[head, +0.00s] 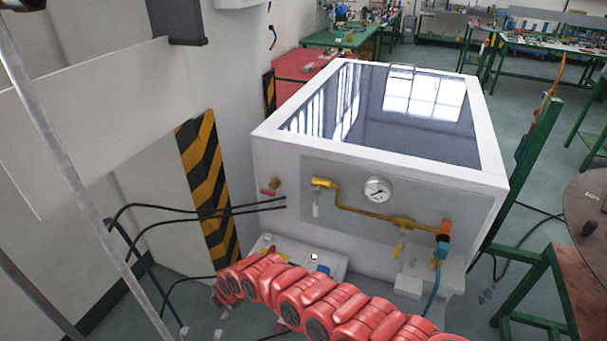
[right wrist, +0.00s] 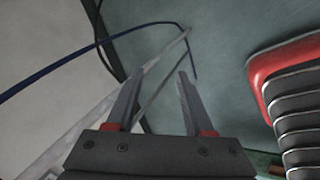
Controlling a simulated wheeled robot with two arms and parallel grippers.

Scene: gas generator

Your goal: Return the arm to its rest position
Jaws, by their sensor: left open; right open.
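My right gripper (right wrist: 160,100) shows in the right wrist view, with two dark grey fingers set apart on a dark base with red patches. It is open, and nothing is between the fingers. A grey floor, a pale surface and a dark blue cable lie beyond it. In the head view, a dark part at the top left corner, cut off by the edge, seems to be my left gripper (head: 22,4); its fingers are not clear. A red segmented arm of mine crosses the bottom of the head view. It hides the ground in front of the generator.
The white gas generator (head: 378,154) has a glossy top, a gauge (head: 377,190) and a brass pipe. Black cables (head: 190,209) cross on its left, near a striped panel (head: 207,180). Green benches (head: 345,36) stand behind; a round table (head: 588,215) is at right.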

